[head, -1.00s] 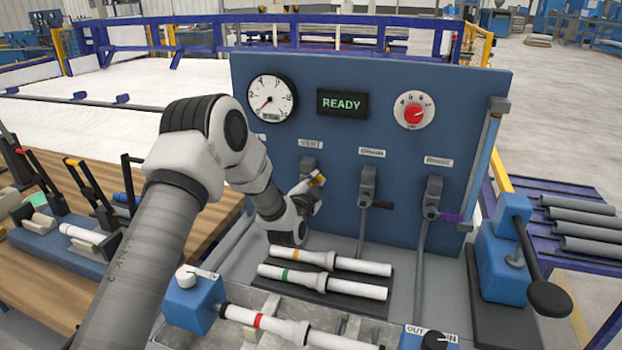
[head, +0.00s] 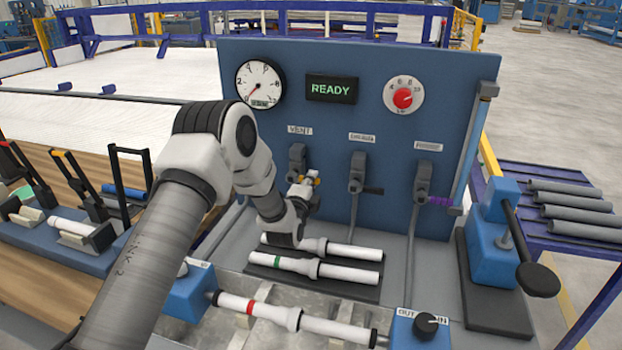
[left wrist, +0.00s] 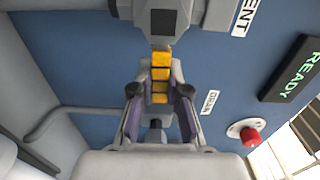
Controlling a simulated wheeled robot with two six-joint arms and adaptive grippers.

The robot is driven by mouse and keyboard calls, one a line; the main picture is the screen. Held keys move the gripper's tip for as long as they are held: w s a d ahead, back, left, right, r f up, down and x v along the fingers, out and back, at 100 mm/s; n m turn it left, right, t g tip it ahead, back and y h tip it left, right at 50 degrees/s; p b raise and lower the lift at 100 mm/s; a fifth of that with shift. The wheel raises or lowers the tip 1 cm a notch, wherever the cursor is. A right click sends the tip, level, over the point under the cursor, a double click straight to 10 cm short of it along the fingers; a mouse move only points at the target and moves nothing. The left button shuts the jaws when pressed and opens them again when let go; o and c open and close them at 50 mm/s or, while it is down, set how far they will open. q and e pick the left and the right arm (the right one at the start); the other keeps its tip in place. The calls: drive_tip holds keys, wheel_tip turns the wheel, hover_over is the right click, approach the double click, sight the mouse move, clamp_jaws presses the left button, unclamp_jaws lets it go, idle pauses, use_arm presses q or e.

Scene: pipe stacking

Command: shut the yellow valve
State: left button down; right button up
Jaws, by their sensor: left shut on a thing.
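The yellow valve is the leftmost of three valves on the blue panel, under the VENT label. Its short yellow handle (head: 314,181) is partly hidden by my left gripper (head: 305,191) in the head view. In the left wrist view the yellow handle (left wrist: 161,62) runs from the grey valve body (left wrist: 172,18) down between the fingers of my left gripper (left wrist: 159,100). The fingers stand on both sides of it, shut on it. My right gripper is in neither view.
A valve with a black handle (head: 372,190) and one with a purple handle (head: 440,201) stand to the right. White pipes (head: 330,270) lie below on a dark rack. A gauge (head: 260,84), a READY display (head: 331,89) and a red knob (head: 403,98) are above.

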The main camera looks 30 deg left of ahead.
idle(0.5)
use_arm(q)
drive_tip(key=c, duration=1.1)
unclamp_jaws()
drive_tip(key=shift+w+f, duration=0.1)
drive_tip(key=shift+c, duration=0.2)
drive_tip(key=v, duration=1.2)
drive_tip(key=shift+a, duration=0.1)
